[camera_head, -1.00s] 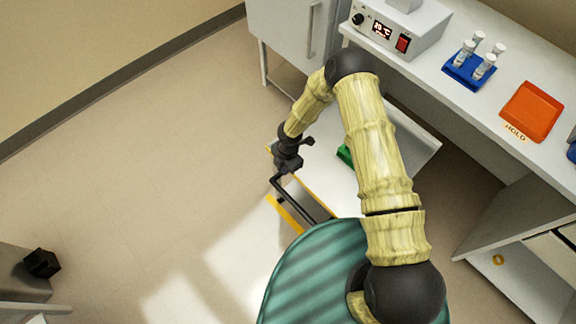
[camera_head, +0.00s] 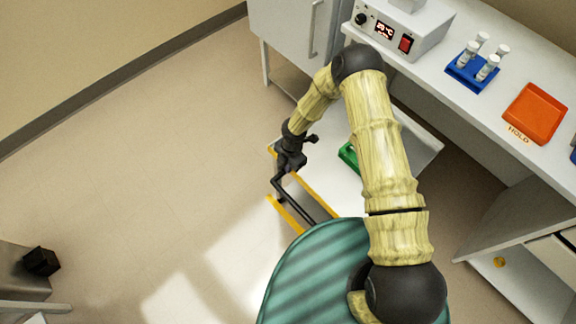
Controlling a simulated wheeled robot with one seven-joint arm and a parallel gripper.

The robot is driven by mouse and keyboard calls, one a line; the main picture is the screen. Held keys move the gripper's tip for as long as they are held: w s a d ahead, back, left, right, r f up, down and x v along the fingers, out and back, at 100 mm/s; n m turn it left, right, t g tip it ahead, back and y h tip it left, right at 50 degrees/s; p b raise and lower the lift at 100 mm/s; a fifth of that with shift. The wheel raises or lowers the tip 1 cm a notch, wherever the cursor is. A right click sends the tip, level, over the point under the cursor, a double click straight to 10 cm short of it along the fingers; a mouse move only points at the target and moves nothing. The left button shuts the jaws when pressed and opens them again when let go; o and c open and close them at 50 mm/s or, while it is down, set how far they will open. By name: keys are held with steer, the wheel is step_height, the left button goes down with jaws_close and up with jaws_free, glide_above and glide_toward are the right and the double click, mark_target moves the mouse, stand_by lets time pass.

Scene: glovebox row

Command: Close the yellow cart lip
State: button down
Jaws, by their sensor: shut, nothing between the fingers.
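The cart has a white top (camera_head: 322,165), partly hidden behind my arm. A yellow lip (camera_head: 318,194) runs along its left edge, and a second yellow strip (camera_head: 285,213) shows lower and to the left. A black handle bar (camera_head: 301,201) runs between the two yellow strips. My gripper (camera_head: 281,174) is shut and empty at the cart's left edge, over the far end of the handle bar. I cannot tell whether the fingers touch the bar or the lip.
A green tray (camera_head: 348,155) lies on the cart top, partly behind my arm. To the right, a bench (camera_head: 478,105) holds a blue tube rack (camera_head: 472,73), an orange tray (camera_head: 535,113) and a white device (camera_head: 403,32).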

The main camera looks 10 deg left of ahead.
steer(key=shift+w+d, duration=0.15)
steer(key=shift+w, duration=0.05)
step_height(320, 180, up, 10)
steer(key=w+d+p, duration=0.1)
steer(key=w+p, duration=0.1)
steer(key=p, duration=0.4)
steer(key=shift+w+d+f, duration=0.2)
steer(key=shift+d+f, duration=0.05)
steer(key=shift+d, duration=0.05)
steer(key=d+r+m+t, duration=0.1)
steer(key=d+r+m, duration=0.6)
steer(key=r, duration=0.3)
steer(key=d+r+m+t, duration=0.1)
steer(key=d+r+m, duration=0.55)
steer(key=r, duration=0.45)
steer(key=s+d+r+m+t, duration=0.1)
steer(key=s+d+r+m, duration=0.9)
steer(key=r+m, duration=0.3)
steer(key=shift+s+d+r+m+t+h, duration=0.35)
steer(key=shift+d+m, duration=0.25)
steer(key=shift+m, duration=0.65)
steer(key=shift+s, duration=0.1)
